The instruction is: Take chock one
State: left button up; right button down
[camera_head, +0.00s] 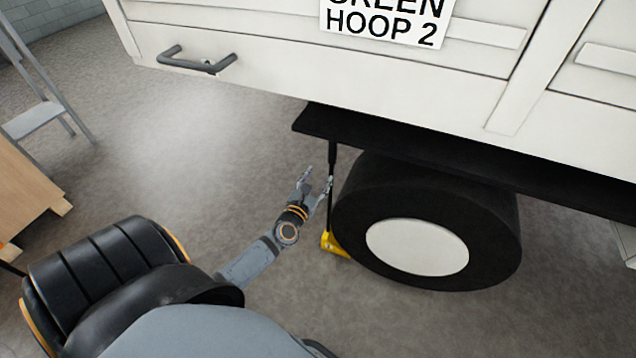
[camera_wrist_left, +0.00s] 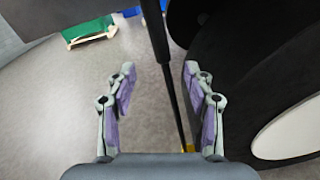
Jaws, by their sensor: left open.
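A yellow chock (camera_head: 334,244) sits on the floor against the left side of the black tyre (camera_head: 350,215). A thin dark upright rod (camera_head: 331,160) rises above it, and I cannot tell whether the two are joined. My left gripper (camera_head: 317,180) is open and empty, above the chock and just left of the tyre. In the left wrist view the rod (camera_wrist_left: 163,60) passes between the open fingers (camera_wrist_left: 159,72), with a gap to each. Only a sliver of yellow (camera_wrist_left: 189,148) shows low there. My right gripper is out of view.
The white vehicle body (camera_head: 230,45) with a dark ledge (camera_head: 400,145) overhangs the wheel. A sign (camera_head: 385,22) reads "HOOP 2". A ladder (camera_head: 40,115) and a wooden box (camera_head: 25,190) stand at left. The floor (camera_head: 200,150) between is clear.

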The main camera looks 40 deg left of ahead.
aim_at(331, 152)
pick_arm(q)
jog(key=w+n, duration=0.1)
jog(key=w, duration=0.1)
jog(key=w+a+r, duration=0.1)
jog(key=w, duration=0.1)
jog(key=w+n+b, duration=0.1)
jog(key=w, duration=0.1)
jog(key=shift+w+a+r+n, duration=0.2)
jog(key=shift+w+a+n, duration=0.1)
jog(key=shift+w, duration=0.1)
jog(key=x, duration=0.3)
jog(key=shift+b, duration=0.35)
jog(key=shift+x, duration=0.75)
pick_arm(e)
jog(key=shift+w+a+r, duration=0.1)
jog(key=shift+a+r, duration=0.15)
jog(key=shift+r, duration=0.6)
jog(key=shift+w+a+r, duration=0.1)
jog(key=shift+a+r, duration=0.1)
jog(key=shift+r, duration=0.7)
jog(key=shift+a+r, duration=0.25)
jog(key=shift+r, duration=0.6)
pick_arm(q)
jog(key=shift+r, duration=0.1)
